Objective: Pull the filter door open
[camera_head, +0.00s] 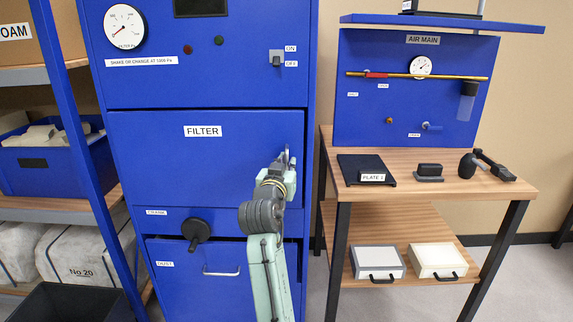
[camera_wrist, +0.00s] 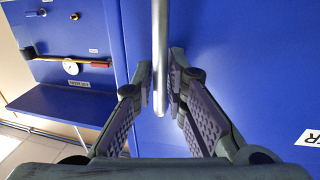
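The filter door (camera_head: 160,155) is a broad blue panel labelled FILTER on the blue cabinet. It looks closed, flush with the front. A silver bar handle (camera_wrist: 160,45) stands out from the door near its right edge. My gripper (camera_head: 284,165) is at this handle in the head view, and the arm hides most of the handle. In the wrist view the two fingertips of my gripper (camera_wrist: 160,85) lie close on either side of the bar, with no clear gap, and appear shut on it.
Below the door are a black crank knob (camera_head: 197,230) and a dust drawer (camera_head: 200,280). A wooden table (camera_head: 430,195) with a blue air panel (camera_head: 350,110) stands to the right. A shelf with a blue bin (camera_head: 40,175) is at the left. Grey floor shows between cabinet and table.

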